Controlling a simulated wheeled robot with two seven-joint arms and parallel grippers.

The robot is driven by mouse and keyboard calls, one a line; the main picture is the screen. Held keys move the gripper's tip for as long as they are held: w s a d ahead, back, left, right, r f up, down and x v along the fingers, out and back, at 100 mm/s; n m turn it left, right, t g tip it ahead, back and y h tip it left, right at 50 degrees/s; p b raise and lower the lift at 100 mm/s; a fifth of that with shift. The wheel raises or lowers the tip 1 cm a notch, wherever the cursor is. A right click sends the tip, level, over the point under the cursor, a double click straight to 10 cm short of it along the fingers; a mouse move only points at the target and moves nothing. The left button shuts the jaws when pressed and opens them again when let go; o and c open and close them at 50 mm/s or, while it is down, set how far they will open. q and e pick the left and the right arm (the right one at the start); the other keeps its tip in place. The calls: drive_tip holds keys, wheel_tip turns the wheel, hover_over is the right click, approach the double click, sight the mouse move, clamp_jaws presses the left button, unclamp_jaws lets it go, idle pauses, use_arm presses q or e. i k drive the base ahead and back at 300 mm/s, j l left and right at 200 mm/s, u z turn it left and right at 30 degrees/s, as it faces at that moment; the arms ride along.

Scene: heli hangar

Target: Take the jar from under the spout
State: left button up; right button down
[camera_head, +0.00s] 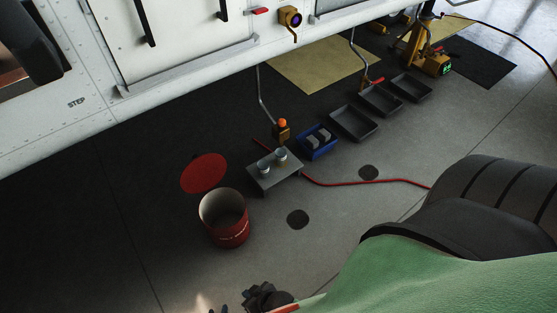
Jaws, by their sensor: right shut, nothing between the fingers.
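A small pale jar (281,155) stands on a grey stand (285,176), just below the spout fitting (281,133) with an orange knob on top. The fitting hangs at the end of a thin pipe from the aircraft. A second similar jar (264,168) stands beside the first, nearer to me. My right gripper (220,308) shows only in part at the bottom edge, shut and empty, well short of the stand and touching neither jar. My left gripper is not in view.
A red bin (230,234) stands open near the stand, its red lid (204,173) on the floor. A blue tray (317,142) and black trays (354,123) lie beyond. A red hose (370,182) crosses the floor. The aircraft side (80,90) overhangs the back.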

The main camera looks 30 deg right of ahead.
sight(280, 161)
drive_tip(key=z, duration=1.05)
